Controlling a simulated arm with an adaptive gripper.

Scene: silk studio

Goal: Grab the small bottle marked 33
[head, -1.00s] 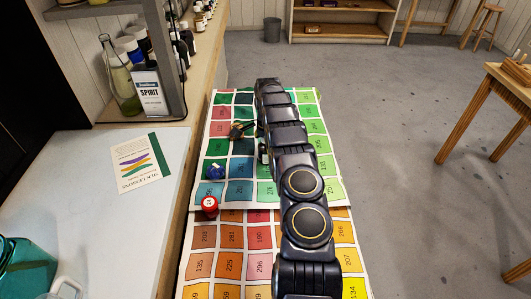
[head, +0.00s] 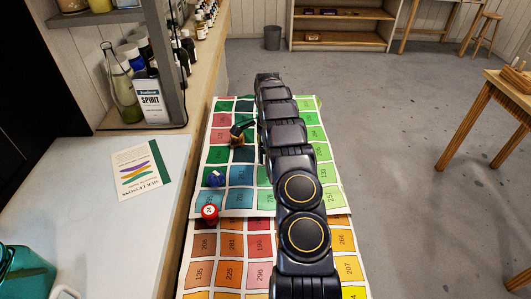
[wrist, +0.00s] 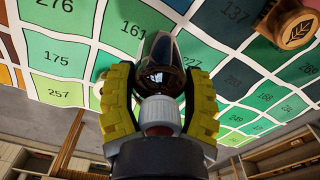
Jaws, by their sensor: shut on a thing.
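In the wrist view, my gripper (wrist: 160,100) has its two yellow-padded fingers closed on a small dark brown glass bottle (wrist: 161,78) with a white ribbed cap (wrist: 160,113). The bottle's body points away from the camera, over the coloured number chart. No number can be read on it. In the head view, my arm covers the bottle. A red-capped bottle (head: 209,213) and a blue-capped bottle (head: 215,179) stand on the left of the chart. A wooden-topped item (head: 237,140) stands farther back; its leaf-marked top (wrist: 289,24) shows at upper right in the wrist view.
The chart (head: 239,173) of numbered colour squares lies under my arm. A white worktop (head: 110,215) with a leaflet (head: 141,170) is at left. A shelf with a spirit container (head: 151,101) and several bottles stands behind it. Open floor lies right.

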